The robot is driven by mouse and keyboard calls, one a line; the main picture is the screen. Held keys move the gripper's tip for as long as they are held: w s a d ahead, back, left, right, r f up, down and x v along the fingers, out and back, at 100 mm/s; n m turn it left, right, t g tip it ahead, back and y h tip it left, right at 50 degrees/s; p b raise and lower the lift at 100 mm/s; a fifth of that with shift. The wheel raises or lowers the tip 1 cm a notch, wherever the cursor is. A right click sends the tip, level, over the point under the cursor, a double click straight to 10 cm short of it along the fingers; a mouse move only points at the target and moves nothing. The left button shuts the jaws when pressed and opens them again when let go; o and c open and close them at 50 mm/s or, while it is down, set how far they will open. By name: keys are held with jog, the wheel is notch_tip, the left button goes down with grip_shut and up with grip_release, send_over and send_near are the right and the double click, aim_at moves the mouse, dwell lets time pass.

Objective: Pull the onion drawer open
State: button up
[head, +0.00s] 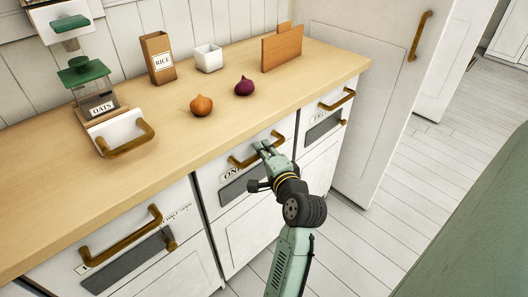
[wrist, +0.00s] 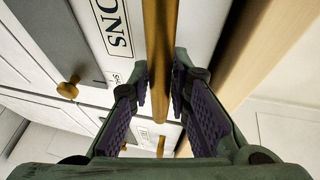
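The onion drawer (head: 214,178) is the middle front under the wooden counter, with a white label partly hidden by my gripper. Its front looks flush with its neighbours. Its brass bar handle (head: 240,163) runs along the top of the front. My gripper (head: 263,147) is at the right part of this handle. In the wrist view the handle (wrist: 159,40) passes between my two fingertips (wrist: 160,86), which close in on both sides of it. Part of the label (wrist: 113,28) shows there, left of the handle.
Similar drawers with brass handles (head: 122,236) (head: 337,101) flank it. On the counter (head: 160,118) stand an onion (head: 201,106), a purple onion (head: 244,86), a rice box (head: 158,58), a white cup (head: 208,58) and an oats dispenser (head: 101,105). Floor (head: 370,235) is clear at right.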

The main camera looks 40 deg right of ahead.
grip_shut()
jog(key=shift+s+d, duration=0.1)
dwell(0.5)
